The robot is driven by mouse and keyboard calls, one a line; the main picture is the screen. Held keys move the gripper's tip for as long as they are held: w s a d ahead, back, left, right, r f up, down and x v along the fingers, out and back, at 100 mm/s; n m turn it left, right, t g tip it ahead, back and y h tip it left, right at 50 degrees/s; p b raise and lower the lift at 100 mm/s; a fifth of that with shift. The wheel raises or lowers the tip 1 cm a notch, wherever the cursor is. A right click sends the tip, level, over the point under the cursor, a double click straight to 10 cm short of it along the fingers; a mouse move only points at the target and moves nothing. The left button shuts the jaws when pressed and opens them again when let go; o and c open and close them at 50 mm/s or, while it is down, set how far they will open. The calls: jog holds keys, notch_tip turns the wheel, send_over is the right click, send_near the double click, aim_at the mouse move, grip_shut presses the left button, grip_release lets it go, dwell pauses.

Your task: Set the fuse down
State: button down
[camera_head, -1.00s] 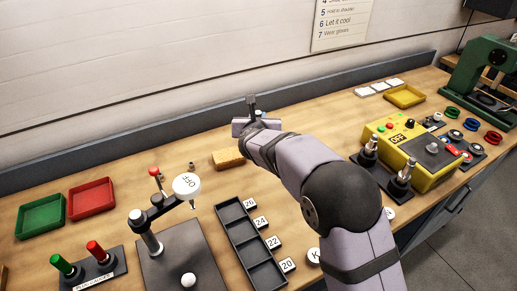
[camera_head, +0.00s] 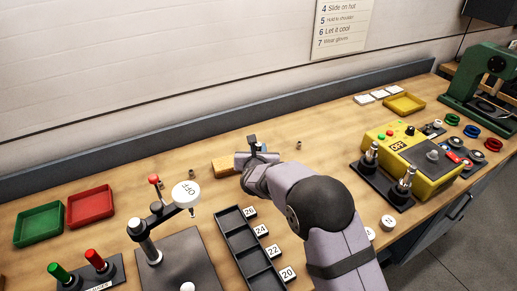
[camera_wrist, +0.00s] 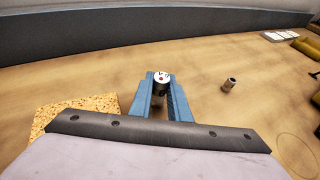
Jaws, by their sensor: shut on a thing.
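My gripper (camera_head: 256,154) is over the table, just right of the sponge. In the wrist view its blue fingers (camera_wrist: 160,98) are shut on a small round piece, which I take to be the fuse (camera_wrist: 162,79). The fuse has a pale end face with dark and red marks. Its lower part is hidden between the fingers, and I cannot tell whether it touches the table. In the head view the fuse is too small to make out clearly.
A tan sponge (camera_head: 226,167) lies close to my gripper's left. A small metal cylinder (camera_wrist: 229,84) stands to the right, also in the head view (camera_head: 299,145). A black slotted tray (camera_head: 238,240) lies nearer the front. Bare wood lies behind my gripper.

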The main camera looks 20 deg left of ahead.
jog(key=shift+f+b, duration=0.3)
jog(key=c, duration=1.7)
grip_release()
jog(key=shift+o, duration=0.2)
jog(key=shift+r, duration=0.15)
jog(key=shift+r+p, duration=0.15)
jog(key=shift+p, duration=0.25)
jog(key=shift+s, duration=0.25)
jog(key=b+v, duration=0.3)
jog(key=v, duration=0.8)
jog(key=shift+s+d, duration=0.2)
jog(key=shift+s, duration=0.05)
jog(key=shift+r, duration=0.1)
